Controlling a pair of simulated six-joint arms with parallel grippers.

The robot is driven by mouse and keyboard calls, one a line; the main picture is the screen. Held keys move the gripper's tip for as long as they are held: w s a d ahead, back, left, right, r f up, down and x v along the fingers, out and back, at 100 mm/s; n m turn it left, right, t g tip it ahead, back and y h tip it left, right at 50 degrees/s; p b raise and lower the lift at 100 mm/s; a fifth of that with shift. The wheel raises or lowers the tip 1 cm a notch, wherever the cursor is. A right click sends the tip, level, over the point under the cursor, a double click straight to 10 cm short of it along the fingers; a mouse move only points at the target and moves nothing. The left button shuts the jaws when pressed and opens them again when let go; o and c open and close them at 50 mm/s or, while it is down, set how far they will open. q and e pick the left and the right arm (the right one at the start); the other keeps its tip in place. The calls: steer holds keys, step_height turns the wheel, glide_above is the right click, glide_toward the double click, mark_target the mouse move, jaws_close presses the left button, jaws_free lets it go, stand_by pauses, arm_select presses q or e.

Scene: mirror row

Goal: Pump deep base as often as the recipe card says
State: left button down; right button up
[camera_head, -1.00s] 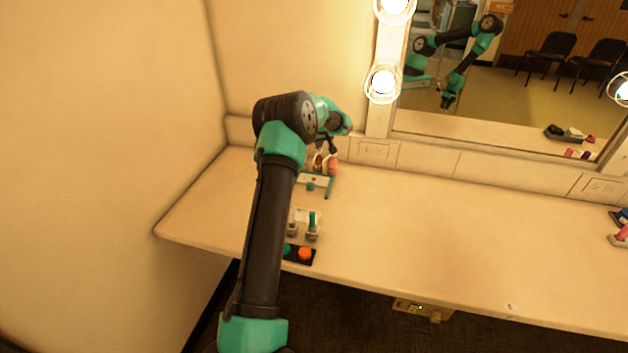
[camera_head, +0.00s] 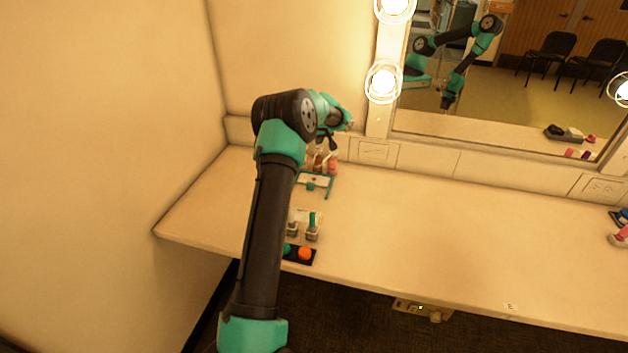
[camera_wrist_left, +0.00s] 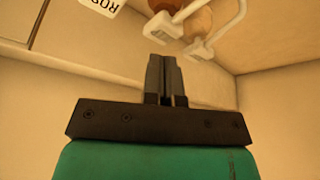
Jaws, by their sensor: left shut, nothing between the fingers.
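My left gripper (camera_head: 333,144) is at the back left of the counter, just above a small group of pump bottles (camera_head: 331,166). Its fingers (camera_wrist_left: 165,62) are shut with nothing between them. In the left wrist view, white pump spouts (camera_wrist_left: 196,47) hang close to the fingertips, with a dark brown top (camera_wrist_left: 163,5) and a tan one (camera_wrist_left: 198,22) behind them. I cannot tell which bottle is the deep base. A white label (camera_wrist_left: 103,8) at the top left reads "ROS", cut off. No writing on a recipe card is readable. My right gripper is not in view.
A teal-framed rack (camera_head: 328,188) stands before the bottles. Small jars (camera_head: 311,235) and a dark tray with an orange item (camera_head: 305,254) sit nearer the front edge. The wall and mirror (camera_head: 480,125) rise behind. The counter's middle (camera_head: 430,230) is clear.

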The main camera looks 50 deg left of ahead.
arm_select(q)
step_height(320, 180, up, 6)
steer(key=shift+f, duration=0.25)
stand_by(0.4)
steer(key=shift+d+f, duration=0.1)
